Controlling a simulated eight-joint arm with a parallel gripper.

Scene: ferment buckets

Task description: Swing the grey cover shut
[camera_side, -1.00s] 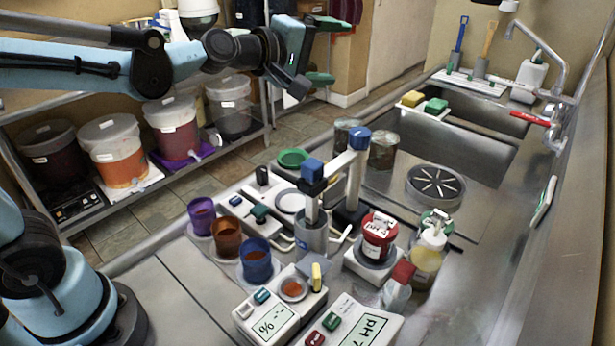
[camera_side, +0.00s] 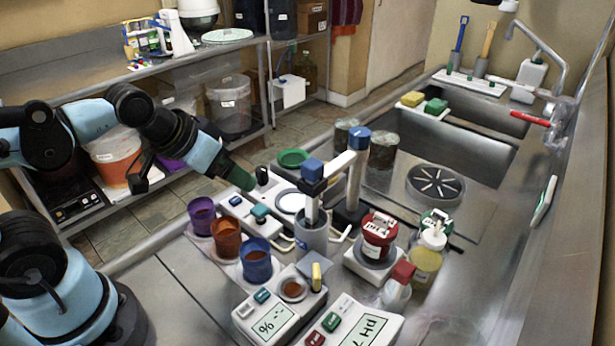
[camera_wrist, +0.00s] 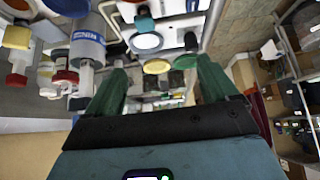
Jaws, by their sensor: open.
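The white meter (camera_side: 268,322) with a "%" display stands at the front of the steel counter, with a round well (camera_side: 293,289) in its top. A grey flap (camera_side: 309,266), which looks like the grey cover, stands raised behind the well beside a yellow tab (camera_side: 316,277). My gripper (camera_side: 240,178) is over the counter's left edge, up and left of the meter and well apart from it. In the wrist view my gripper's (camera_wrist: 161,66) two green fingers are spread with nothing held between them. I cannot make out the cover in the wrist view.
Purple, orange and blue cups (camera_side: 257,262) stand left of the meter. A stirrer post (camera_side: 346,180) and a metal beaker (camera_side: 311,236) stand behind it. A pH meter (camera_side: 362,325), a red-lidded jar (camera_side: 378,240) and bottles (camera_side: 427,262) crowd its right. The counter's front left is bare.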

